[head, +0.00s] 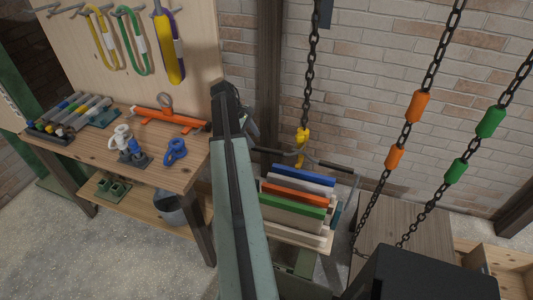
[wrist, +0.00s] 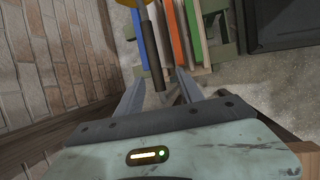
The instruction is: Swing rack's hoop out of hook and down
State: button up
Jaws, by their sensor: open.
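The rack (head: 297,240) is a low stand holding upright boards with blue, orange and green edges. Above it a yellow hook (head: 302,135) hangs on a dark chain. A dark bar, seemingly the rack's hoop (head: 330,164), crosses at the hook's lower end; the exact contact is unclear. In the wrist view, the hoop's dark rod end (wrist: 154,65) points towards me between the fingers of my gripper (wrist: 160,76). My gripper is open, with a gap visible on both sides of the rod.
A wooden bench (head: 180,165) with shackles and an orange lifting piece stands at left. Two chains with orange and green sleeves (head: 490,121) hang at right, above a wooden box (head: 395,225). A brick wall (wrist: 45,60) is close on the gripper's left.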

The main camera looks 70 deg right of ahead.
aim_at(266, 149)
jog(key=b+x, duration=0.2)
jog(key=x, duration=0.1)
jog(key=s+b+x, duration=0.1)
jog(key=b+x, duration=0.2)
jog(key=d+b+x, duration=0.1)
jog(key=b+x, duration=0.1)
jog(key=x, duration=0.1)
jog(key=shift+s+r, duration=0.2)
jog(key=shift+r, duration=0.3)
grip_shut()
dwell(0.8)
